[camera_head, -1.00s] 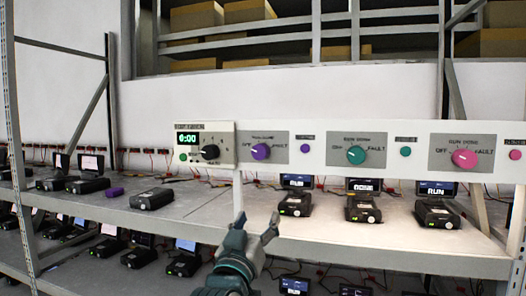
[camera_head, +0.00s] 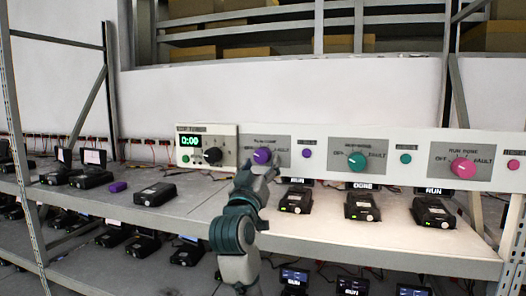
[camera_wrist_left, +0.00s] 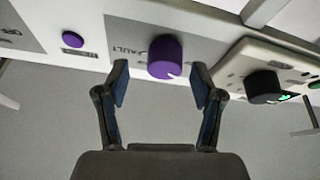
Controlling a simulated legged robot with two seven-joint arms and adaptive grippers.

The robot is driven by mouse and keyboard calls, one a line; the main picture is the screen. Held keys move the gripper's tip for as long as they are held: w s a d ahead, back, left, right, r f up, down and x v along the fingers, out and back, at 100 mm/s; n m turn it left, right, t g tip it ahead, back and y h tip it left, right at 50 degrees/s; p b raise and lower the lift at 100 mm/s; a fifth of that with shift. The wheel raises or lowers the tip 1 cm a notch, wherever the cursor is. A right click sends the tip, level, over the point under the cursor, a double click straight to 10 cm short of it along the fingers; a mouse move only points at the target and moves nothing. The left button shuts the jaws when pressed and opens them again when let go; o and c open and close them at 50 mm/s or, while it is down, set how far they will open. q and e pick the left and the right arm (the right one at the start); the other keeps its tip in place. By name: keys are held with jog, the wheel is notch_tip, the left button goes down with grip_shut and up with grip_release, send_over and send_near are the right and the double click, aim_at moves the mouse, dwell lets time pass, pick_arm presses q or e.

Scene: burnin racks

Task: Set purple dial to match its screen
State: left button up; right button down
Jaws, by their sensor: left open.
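The purple dial (camera_head: 262,155) is on a grey plate on the white panel; it also shows in the left wrist view (camera_wrist_left: 164,56). A small white mark shows on its rim in the wrist view; which label it points at is unclear. Part of the upside-down word FAULT shows beside it there. My left gripper (camera_head: 260,172) is just below and in front of the dial. In the wrist view its open fingers (camera_wrist_left: 160,82) stand apart with the dial beyond and between their tips, not gripped. A screen (camera_head: 297,180) reading RUN is below right of the dial. My right gripper is not in view.
A timer (camera_head: 225,142) with a black knob reads 0:00 left of the dial. A small purple button (camera_head: 307,153) is on its right. Teal (camera_head: 357,161) and pink (camera_head: 463,167) dials are farther right. Several black devices stand on the shelf below.

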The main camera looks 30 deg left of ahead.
pick_arm(q)
jog(key=shift+x, duration=1)
jog(key=shift+w+a+p, duration=0.1)
jog(key=shift+a+p, duration=0.2)
jog(key=shift+a, duration=0.05)
jog(key=shift+a+f, duration=0.1)
jog(key=shift+a, duration=0.15)
jog(key=shift+d, duration=0.3)
jog(key=c, duration=1.1)
jog(key=shift+c, duration=0.2)
